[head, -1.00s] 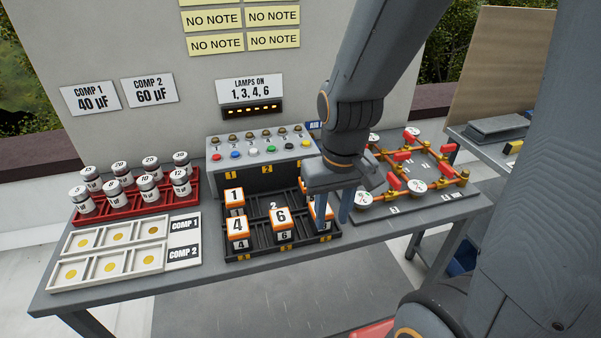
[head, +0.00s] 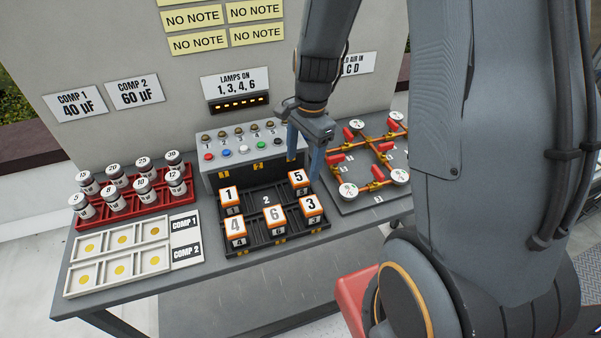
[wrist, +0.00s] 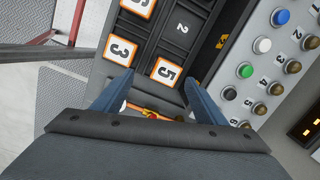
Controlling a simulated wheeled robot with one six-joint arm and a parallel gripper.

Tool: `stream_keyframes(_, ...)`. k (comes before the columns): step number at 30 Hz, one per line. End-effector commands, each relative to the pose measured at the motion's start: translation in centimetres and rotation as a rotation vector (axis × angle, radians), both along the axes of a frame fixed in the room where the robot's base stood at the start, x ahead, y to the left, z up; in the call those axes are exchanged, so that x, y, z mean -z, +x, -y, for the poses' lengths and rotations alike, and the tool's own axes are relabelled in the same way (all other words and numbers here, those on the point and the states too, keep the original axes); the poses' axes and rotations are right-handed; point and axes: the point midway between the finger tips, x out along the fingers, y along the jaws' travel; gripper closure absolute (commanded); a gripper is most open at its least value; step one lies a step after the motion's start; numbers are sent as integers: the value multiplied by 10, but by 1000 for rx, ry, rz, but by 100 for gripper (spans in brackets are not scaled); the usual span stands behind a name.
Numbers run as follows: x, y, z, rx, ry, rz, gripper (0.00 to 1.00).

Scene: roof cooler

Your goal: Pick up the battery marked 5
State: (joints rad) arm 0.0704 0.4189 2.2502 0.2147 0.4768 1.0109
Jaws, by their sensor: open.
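The battery marked 5 (head: 299,178) is an orange and white block standing at the back right of the black tray (head: 265,246). Its top also shows in the wrist view (wrist: 166,72). My gripper (head: 303,166) is open and empty, just above and behind this battery in the head view. In the wrist view the open gripper (wrist: 160,80) has one blue finger to either side of the battery's near end. I see no contact, and the remaining height is hard to tell. Slot 2 (head: 266,200) of the tray is empty.
Batteries 1 (head: 229,196), 4 (head: 235,228), 6 (head: 275,216) and 3 (head: 311,206) stand in the same tray. Behind is a button box (head: 240,146). A valve and pipe board (head: 375,196) is close on the right. A red rack of jars (head: 135,210) stands left.

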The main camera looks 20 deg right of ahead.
Motion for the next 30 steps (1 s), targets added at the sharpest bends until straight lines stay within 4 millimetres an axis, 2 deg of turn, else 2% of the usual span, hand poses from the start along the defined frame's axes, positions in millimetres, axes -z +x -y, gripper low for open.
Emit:
stream_keyframes(3, -3, 8, 2, 181, 16, -29, 34)
stream_keyframes(8, 1, 14, 3, 288, 25, -44, 34)
stream_keyframes(18, 25, 16, 0, 298, 25, -44, 34)
stream_keyframes(25, 31, 16, 0, 297, 25, -44, 34)
stream_keyframes(30, 44, 16, -2, 296, 25, -44, 34)
